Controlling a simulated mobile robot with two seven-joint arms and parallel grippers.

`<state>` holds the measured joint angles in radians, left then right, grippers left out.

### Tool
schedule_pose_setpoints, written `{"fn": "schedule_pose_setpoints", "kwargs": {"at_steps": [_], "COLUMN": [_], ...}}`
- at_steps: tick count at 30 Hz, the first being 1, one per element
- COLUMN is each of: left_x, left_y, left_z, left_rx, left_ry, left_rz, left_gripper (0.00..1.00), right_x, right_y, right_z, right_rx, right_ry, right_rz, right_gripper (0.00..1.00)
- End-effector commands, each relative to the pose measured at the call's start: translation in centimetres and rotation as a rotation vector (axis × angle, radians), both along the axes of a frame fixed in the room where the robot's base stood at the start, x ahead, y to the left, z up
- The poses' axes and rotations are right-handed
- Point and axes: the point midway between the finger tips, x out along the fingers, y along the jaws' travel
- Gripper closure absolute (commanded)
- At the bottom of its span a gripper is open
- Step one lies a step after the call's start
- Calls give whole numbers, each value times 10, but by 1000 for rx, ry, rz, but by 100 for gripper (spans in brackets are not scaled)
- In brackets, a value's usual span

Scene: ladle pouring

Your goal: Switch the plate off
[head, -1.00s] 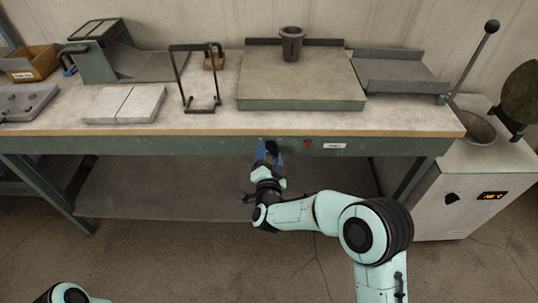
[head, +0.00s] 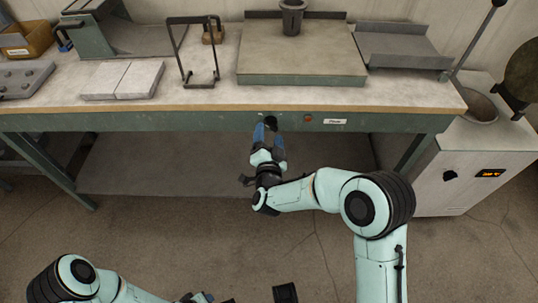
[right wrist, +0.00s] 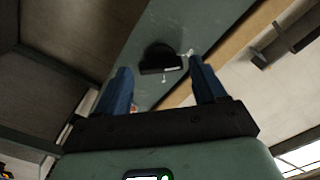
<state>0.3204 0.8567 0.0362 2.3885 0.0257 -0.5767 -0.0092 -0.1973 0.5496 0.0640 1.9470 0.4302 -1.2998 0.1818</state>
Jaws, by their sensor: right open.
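The flat grey-green plate (head: 300,68) lies on the bench, with a dark cup (head: 292,17) standing on its back part. Below it, on the bench's front rail, is a round black knob (head: 270,123), with a red lamp (head: 308,118) and a white label (head: 334,122) to its right. My right gripper (head: 269,137) is open and empty just in front of the knob. In the right wrist view the knob (right wrist: 160,58) shows between and beyond the blue fingertips (right wrist: 160,68), apart from them. My left gripper (head: 196,298) is cut off at the bottom edge; its jaws are not clear.
On the bench stand a wire frame (head: 186,50), pale slabs (head: 122,80) and a grey tray (head: 402,50). A white cabinet (head: 470,170) with a knob and a lit display stands at the right. A lower shelf (head: 220,165) lies under the bench.

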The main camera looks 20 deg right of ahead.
Motion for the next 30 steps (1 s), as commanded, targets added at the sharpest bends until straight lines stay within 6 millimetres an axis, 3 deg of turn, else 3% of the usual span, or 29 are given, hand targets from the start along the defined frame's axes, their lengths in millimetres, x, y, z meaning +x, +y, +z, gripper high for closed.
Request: {"fn": "schedule_pose_setpoints", "kwargs": {"at_steps": [9, 15, 30], "left_x": [-12, -15, -16], "left_y": [-6, -8, -8], "left_z": [9, 10, 10], "left_rx": [-16, -19, -20], "left_ry": [30, 39, 41], "left_rz": [-13, -16, -17], "left_gripper": [57, 57, 57], "right_x": [-70, -97, -105], "right_y": [21, 28, 30], "right_z": [1, 0, 0], "right_rx": [1, 0, 0], "right_ry": [2, 1, 0], "right_rz": [3, 1, 0], "right_gripper": [30, 30, 30]}}
